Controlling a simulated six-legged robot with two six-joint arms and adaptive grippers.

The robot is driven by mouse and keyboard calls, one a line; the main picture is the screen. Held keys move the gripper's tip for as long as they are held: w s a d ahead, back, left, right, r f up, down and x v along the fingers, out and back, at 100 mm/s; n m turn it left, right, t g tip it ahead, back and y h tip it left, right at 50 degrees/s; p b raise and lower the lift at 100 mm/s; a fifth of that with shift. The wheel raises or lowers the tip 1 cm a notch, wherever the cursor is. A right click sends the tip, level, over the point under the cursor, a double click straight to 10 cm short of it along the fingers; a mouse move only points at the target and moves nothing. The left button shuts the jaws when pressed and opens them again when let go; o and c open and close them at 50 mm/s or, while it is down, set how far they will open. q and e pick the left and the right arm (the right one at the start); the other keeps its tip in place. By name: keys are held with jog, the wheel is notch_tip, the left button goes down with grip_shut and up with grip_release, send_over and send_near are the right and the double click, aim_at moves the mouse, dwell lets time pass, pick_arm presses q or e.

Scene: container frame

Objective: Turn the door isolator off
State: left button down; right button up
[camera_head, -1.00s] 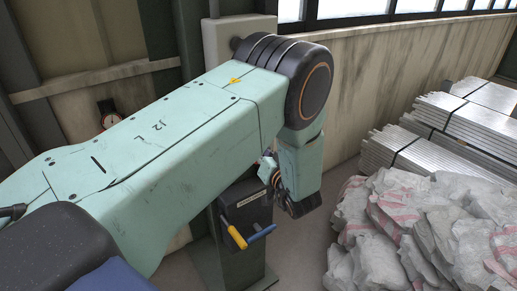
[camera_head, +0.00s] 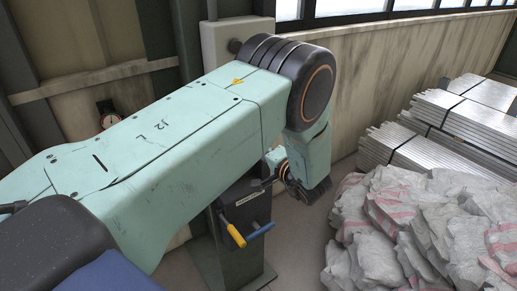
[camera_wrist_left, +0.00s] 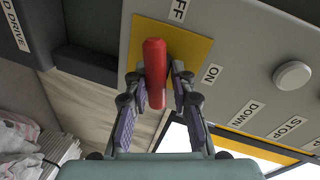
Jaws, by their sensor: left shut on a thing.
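The door isolator shows in the left wrist view as a red handle (camera_wrist_left: 154,62) on a yellow plate (camera_wrist_left: 195,48). The plate sits on a grey panel (camera_wrist_left: 250,50). An OFF label (camera_wrist_left: 178,9) lies above and right of the handle, an ON label (camera_wrist_left: 212,73) to its right. The handle runs nearly upright in this picture. My left gripper (camera_wrist_left: 154,84) is shut on the red handle, one finger on each side. In the head view my left arm hides the isolator, and the fingers cannot be made out. My right gripper is not in view.
A white button (camera_wrist_left: 292,75) and DOWN and STOP labels are on the same panel. A pedestal (camera_head: 243,262) with a yellow lever (camera_head: 235,235) and a blue lever (camera_head: 261,229) stands below my arm. Grey sacks (camera_head: 410,230) and stacked metal planks (camera_head: 455,125) fill the right.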

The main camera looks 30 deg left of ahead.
pick_arm(q)
jog(key=shift+w+d+m, duration=0.1)
jog(key=shift+w+m, duration=0.05)
jog(key=shift+m, duration=1.05)
jog(key=c, duration=1.1)
grip_release()
jog(key=shift+g, duration=0.3)
jog(key=shift+f, duration=0.1)
